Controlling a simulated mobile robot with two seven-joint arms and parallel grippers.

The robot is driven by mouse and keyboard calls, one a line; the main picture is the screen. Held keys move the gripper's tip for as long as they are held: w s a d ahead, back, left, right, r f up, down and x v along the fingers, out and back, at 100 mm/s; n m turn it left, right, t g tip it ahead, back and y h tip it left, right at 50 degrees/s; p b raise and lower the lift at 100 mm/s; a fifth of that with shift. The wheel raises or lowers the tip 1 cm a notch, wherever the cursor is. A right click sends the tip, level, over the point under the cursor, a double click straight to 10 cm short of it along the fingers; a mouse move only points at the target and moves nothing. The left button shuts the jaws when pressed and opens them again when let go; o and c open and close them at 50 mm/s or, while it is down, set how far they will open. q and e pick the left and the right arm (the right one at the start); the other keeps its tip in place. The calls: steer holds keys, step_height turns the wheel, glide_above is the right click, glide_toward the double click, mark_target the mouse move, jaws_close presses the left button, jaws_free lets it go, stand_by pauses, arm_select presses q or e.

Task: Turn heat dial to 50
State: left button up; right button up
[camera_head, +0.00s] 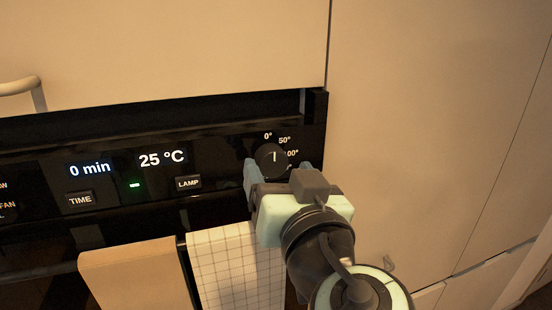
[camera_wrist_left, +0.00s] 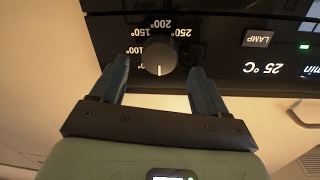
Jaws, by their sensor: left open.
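The heat dial (camera_head: 271,157) is a round black knob on the right end of the black oven panel, with temperature marks around it. In the head view its white line points up, between the 0° and 50° marks. The display (camera_head: 162,158) reads 25 °C. My left gripper (camera_head: 279,170) is at the dial, open, its lower side hiding part of the scale. In the left wrist view the dial (camera_wrist_left: 160,59) shows between the two open blue-grey fingers, a little beyond their tips; I cannot tell if they touch it. My right gripper is not in view.
The panel also has a 0 min display (camera_head: 90,169), a TIME button (camera_head: 80,199) and a LAMP button (camera_head: 188,183). A tan towel (camera_head: 135,275) and a checked towel (camera_head: 232,268) hang below. A flat cabinet front (camera_head: 430,130) stands to the right.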

mark_target(276, 164)
arm_select(q)
steer(key=shift+x, duration=1.55)
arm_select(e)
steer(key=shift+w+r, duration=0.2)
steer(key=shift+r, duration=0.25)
arm_select(q)
steer(key=shift+c, duration=0.3)
steer(key=c, duration=1)
steer(key=shift+m+p, duration=0.3)
steer(key=m, duration=0.3)
steer(key=shift+d+m+p, duration=0.15)
steer(key=shift+m+p, duration=0.25)
steer(key=m+p, duration=0.1)
steer(key=m, duration=0.2)
steer(key=shift+m, duration=0.4)
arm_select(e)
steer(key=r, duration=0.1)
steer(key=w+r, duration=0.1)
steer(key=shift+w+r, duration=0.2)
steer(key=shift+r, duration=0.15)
arm_select(q)
steer(key=shift+f+m+p, duration=0.1)
steer(key=shift+m+p, duration=0.2)
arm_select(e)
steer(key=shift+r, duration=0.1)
